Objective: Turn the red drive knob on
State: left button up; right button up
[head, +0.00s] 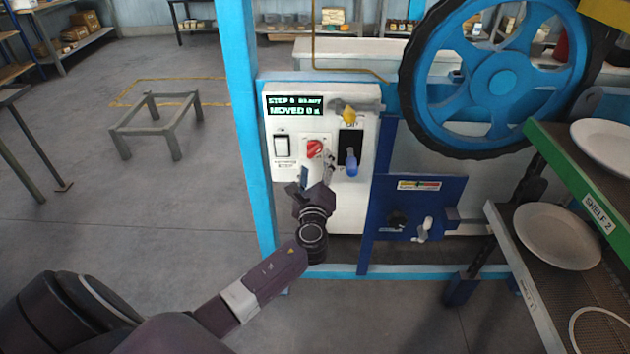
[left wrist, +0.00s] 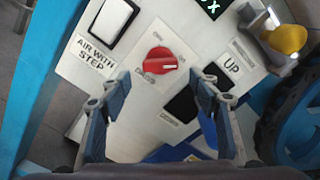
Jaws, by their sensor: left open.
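The red drive knob (head: 315,149) sits on a white plate on the white control panel (head: 350,212). In the left wrist view the knob (left wrist: 160,60) is upper middle, with a white pointer line on its face and small labels around it, partly too small to read. My left gripper (head: 317,170) is in front of the panel, just below the knob in the head view. In the left wrist view its two fingers (left wrist: 160,85) are spread apart with nothing between them, and the knob lies beyond the tips. My right gripper is not in view.
A white rocker switch (head: 282,145) is left of the knob. A black slot with a blue-handled lever (head: 351,163) and a yellow knob (head: 349,115) are to the right. A large blue wheel (head: 500,80) and shelves with plates (head: 556,236) stand further right.

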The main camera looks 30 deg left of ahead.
pick_arm(q)
jog(key=v, duration=0.7)
jog(key=shift+s+d, duration=0.25)
jog(key=shift+s, duration=0.05)
jog(key=s+d+f+n+g+h, duration=0.1)
jog(key=s+f+n+g+h, duration=0.15)
jog(key=f, duration=0.95)
jog(key=s+d+f+n+g+h, duration=0.1)
jog(key=s+f+g, duration=0.15)
jog(key=f, duration=0.95)
jog(key=s+d+f+n+g+h, duration=0.2)
jog(key=s+d+f+n+g, duration=0.1)
jog(key=s+f, duration=1.1)
jog(key=s+d+f+n+g+h, duration=0.1)
jog(key=s+f+n, duration=0.3)
jog(key=s, duration=0.6)
jog(key=s+d+f+n+g+h, duration=0.1)
jog(key=s+d+f+n+g, duration=0.2)
jog(key=s+f, duration=0.5)
jog(key=s+d+f+n+g+h, duration=0.1)
jog(key=s+f+n, duration=0.4)
jog(key=s, duration=0.8)
jog(key=d+f+g, duration=0.1)
jog(key=d, duration=0.1)
jog(key=shift+s+d+h, duration=0.35)
jog(key=shift+s, duration=0.05)
